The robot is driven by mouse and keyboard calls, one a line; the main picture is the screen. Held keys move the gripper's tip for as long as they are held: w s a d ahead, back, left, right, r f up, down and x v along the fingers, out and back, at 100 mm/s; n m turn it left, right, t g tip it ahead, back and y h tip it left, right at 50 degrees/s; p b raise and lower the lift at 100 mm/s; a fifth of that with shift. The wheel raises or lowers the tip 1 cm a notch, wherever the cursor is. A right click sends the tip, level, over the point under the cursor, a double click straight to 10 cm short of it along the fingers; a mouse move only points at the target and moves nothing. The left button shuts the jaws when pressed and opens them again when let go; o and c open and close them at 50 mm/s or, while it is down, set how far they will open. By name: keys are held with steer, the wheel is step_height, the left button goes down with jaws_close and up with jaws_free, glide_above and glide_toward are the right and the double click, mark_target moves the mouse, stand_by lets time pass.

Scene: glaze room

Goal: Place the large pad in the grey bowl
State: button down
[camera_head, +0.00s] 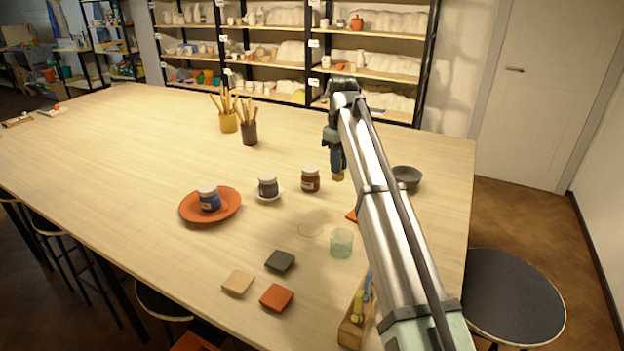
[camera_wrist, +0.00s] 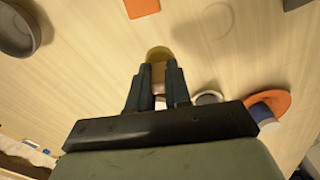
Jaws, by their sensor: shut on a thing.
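My gripper (camera_head: 338,168) points down between the red-brown jar and the grey bowl, its lower end partly beside my arm. In the wrist view my gripper (camera_wrist: 157,78) is shut on a yellowish rounded pad (camera_wrist: 158,52), which sticks out past the fingertips. The pad's lower part shows as a small yellow-brown patch (camera_head: 338,177) in the head view. I cannot tell its exact height above the table. The grey bowl (camera_head: 407,180) stands to the right of my gripper, just past my arm. It also shows at the upper left of the wrist view (camera_wrist: 14,42), apart from the pad, and looks empty.
A red-brown jar (camera_head: 310,180) stands just left of my gripper. A dark jar (camera_head: 268,187) on a saucer and an orange plate (camera_head: 187,209) with a blue jar are farther left. A glass (camera_head: 341,243), several tiles and a wooden caddy (camera_head: 352,330) are nearer.

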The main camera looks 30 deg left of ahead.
steer(key=w+d+r+m, duration=0.1)
steer(key=w+d, duration=0.2)
steer(key=w, duration=0.3)
steer(key=w+d+m, duration=0.2)
steer(key=w+d, duration=0.2)
steer(key=w, duration=0.3)
steer(key=r+m, duration=0.1)
steer(key=m, duration=0.1)
glide_above(405, 179)
steer(key=s, duration=0.3)
steer(key=shift+w+d+f, duration=0.1)
steer(key=shift+w+f, duration=0.05)
steer(key=shift+f, duration=2.5)
steer(key=shift+w+d+f, duration=0.1)
steer(key=shift+f, duration=2.55)
steer(key=c, duration=1)
jaws_free()
steer(key=shift+r, duration=0.1)
